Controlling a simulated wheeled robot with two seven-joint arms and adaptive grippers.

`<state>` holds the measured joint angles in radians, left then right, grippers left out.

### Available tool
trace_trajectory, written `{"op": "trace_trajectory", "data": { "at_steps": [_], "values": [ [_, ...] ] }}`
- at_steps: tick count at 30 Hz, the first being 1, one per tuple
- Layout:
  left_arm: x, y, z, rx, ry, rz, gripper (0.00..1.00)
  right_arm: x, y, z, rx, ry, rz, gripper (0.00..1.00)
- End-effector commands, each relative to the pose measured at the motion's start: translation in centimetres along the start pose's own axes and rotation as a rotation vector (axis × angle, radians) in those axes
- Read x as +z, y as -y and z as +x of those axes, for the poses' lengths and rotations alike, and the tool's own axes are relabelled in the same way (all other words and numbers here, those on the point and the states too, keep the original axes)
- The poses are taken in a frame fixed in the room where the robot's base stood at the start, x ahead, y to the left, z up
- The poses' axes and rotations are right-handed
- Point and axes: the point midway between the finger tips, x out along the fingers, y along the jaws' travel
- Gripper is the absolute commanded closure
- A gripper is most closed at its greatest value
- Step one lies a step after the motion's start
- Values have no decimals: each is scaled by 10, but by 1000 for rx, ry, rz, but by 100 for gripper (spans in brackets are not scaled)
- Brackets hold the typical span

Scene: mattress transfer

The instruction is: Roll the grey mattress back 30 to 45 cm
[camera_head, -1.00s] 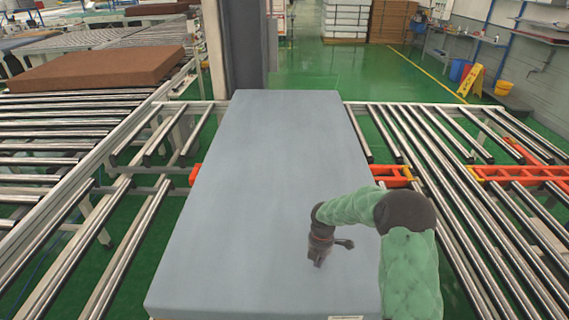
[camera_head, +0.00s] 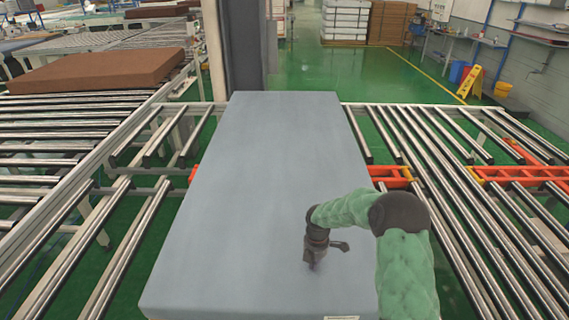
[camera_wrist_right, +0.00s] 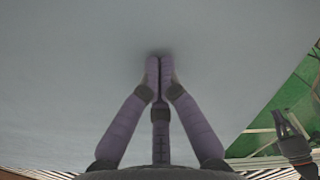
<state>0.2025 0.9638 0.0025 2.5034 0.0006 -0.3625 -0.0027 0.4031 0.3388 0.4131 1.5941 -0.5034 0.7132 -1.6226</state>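The grey mattress (camera_head: 260,180) lies flat and lengthwise on the roller conveyor in front of me. A small white label shows at its near right edge. My right gripper (camera_head: 313,266) points down onto its top, right of the middle and toward the near end. In the right wrist view its fingers (camera_wrist_right: 159,65) are together with nothing between them, and the tips appear to press on the grey surface. My left arm is out of the head view. A dark gripper-like part (camera_wrist_right: 290,140) at the lower right of the wrist view may be my left gripper; its finger state is unclear.
Metal rollers (camera_head: 440,190) run on both sides of the mattress, with orange pieces (camera_head: 525,174) among them. A brown mattress (camera_head: 105,70) lies on the left conveyor. A dark column (camera_head: 243,45) stands beyond the far end. Open green floor lies behind, with a yellow sign (camera_head: 471,80).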

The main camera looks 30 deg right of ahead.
Motion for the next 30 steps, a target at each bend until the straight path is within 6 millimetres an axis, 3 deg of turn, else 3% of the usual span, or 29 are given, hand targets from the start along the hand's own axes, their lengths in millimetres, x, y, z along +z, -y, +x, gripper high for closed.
{"op": "trace_trajectory", "data": {
  "at_steps": [16,30],
  "values": [
    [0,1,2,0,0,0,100,-32,-12,9,-13,-8,-6,100],
    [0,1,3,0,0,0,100,-36,-12,10,-18,-8,-6,100]
  ]
}}
